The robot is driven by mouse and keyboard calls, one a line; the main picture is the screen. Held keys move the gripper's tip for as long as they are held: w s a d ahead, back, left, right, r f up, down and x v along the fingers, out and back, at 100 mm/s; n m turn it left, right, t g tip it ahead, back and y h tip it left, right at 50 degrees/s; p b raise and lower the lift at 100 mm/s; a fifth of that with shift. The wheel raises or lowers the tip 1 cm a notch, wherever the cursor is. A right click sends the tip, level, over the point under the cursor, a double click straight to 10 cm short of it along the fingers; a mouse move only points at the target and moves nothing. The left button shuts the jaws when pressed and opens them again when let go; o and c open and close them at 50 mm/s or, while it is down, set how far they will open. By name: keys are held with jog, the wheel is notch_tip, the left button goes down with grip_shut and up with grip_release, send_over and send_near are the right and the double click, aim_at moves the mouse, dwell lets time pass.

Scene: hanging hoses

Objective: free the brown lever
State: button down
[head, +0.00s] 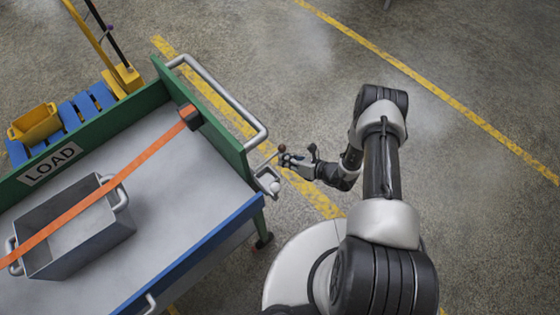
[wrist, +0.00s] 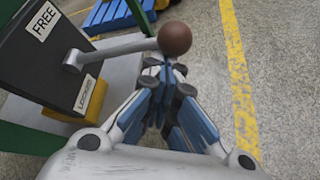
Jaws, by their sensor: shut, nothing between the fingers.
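The brown lever is a grey rod with a round brown knob (wrist: 174,39). In the wrist view its rod (wrist: 115,49) runs right from a pivot on a dark plate (wrist: 50,50). The plate has a FREE label (wrist: 43,21) at its upper part and a LOCKED label (wrist: 86,94) lower down; the rod lies between them. In the head view the brown knob (head: 282,148) shows beside the cart's end. My gripper (wrist: 160,68) is shut and empty, its fingertips close by the knob and rod; I cannot tell whether they touch. It also shows in the head view (head: 288,159).
The cart has a green end wall (head: 215,130) with a grey handle (head: 225,95). An orange strap (head: 125,175) crosses a grey bin (head: 75,235) on its bed. Open floor lies to the right.

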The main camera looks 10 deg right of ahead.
notch_tip(320, 180, up, 6)
jog(key=p, duration=0.3)
jog(key=shift+s+a+n, duration=0.2)
jog(key=shift+a+n, duration=0.1)
dwell(0.5)
